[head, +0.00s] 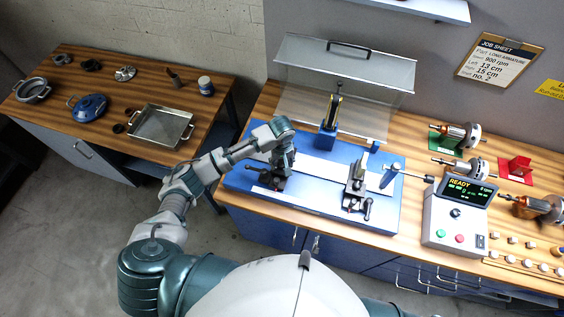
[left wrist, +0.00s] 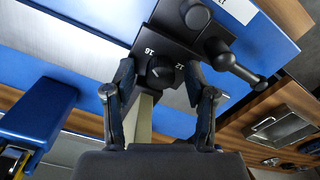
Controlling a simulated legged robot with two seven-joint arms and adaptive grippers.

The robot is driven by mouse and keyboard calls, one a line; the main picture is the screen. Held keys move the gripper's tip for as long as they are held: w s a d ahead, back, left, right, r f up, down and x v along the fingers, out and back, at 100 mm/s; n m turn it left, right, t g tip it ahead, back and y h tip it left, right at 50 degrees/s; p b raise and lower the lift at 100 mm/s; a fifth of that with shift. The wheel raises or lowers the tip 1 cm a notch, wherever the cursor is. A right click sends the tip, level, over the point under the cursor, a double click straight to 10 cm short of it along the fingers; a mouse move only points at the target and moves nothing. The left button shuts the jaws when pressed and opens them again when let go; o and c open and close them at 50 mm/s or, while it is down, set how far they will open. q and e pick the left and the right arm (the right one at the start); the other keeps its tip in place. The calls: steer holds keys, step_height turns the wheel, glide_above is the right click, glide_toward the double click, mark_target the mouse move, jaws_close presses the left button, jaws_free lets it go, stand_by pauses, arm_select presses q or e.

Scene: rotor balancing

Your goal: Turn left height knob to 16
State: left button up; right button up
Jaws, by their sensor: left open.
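The left height knob (left wrist: 162,73) is a dark round knob on the black left support block, seen close up in the left wrist view. Upside-down white numbers, one reading 16 (left wrist: 150,51), lie around it; the other is hard to read. A pale mark shows on the knob, but I cannot tell its exact setting. My left gripper (left wrist: 159,82) is open, with one finger on each side of the knob; I cannot tell whether they touch it. In the head view my left gripper (head: 284,160) is over the left support (head: 270,181) and hides its knob. My right gripper is out of view.
The supports stand on a blue base (head: 316,203). The right support (head: 355,190) is to the right. A raised clear guard (head: 342,80) stands behind. A control box (head: 455,215) reading READY is farther right. A lever with a ball end (left wrist: 240,68) sits close to my fingers.

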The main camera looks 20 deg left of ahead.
mark_target(282, 164)
arm_select(q)
step_height(282, 164, up, 12)
stand_by(0.4)
steer(key=shift+f, duration=0.2)
